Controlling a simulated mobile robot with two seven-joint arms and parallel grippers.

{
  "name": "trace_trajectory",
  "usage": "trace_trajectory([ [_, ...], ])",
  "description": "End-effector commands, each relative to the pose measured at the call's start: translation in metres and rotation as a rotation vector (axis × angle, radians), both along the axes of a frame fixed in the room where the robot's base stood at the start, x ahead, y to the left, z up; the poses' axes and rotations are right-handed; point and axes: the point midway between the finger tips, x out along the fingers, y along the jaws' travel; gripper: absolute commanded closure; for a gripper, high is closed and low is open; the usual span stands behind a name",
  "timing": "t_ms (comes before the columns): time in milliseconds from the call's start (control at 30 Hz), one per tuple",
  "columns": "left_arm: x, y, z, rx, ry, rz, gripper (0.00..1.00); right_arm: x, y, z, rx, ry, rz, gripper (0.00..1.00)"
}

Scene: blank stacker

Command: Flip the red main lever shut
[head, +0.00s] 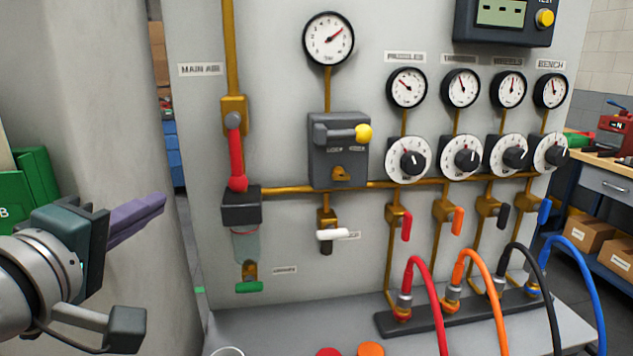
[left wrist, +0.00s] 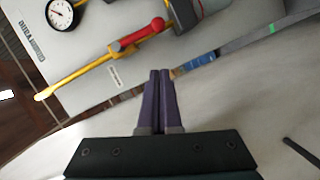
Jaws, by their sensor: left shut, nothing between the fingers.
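The red main lever (head: 236,155) is on the gold pipe beside the MAIN AIR label (head: 200,69). It lies in line with the vertical pipe, running down from a grey pivot to its rounded red end. It also shows in the left wrist view (left wrist: 138,36), above the fingertips. My left gripper (head: 158,202) is at the left with purple fingers, shut and empty. It is left of the lever and a little lower, not touching it. The closed fingers also show in the left wrist view (left wrist: 159,75). My right gripper is not in view.
A filter with a dark top (head: 241,207) sits just below the lever. A grey box with a yellow-knobbed handle (head: 338,150) is to its right. A pale column (head: 85,90) stands left of the panel. Gauges, dials and coloured hoses fill the right side.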

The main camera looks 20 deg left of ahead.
Motion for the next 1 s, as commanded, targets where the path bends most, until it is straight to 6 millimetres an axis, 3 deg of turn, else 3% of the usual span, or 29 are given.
trace_trajectory([
  [167, 0.025, 0.007, 0.000, 0.002, -0.003, 0.000, 1.00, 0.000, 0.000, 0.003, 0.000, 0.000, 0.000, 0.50],
  [500, 0.093, 0.026, -0.009, 0.003, -0.002, 0.000, 1.00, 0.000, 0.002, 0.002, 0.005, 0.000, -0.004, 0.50],
  [600, 0.107, 0.017, -0.015, -0.002, 0.001, -0.003, 1.00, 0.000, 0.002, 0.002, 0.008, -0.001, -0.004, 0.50],
  [1000, 0.125, 0.007, -0.022, 0.002, 0.001, 0.000, 1.00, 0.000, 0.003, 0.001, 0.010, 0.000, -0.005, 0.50],
])
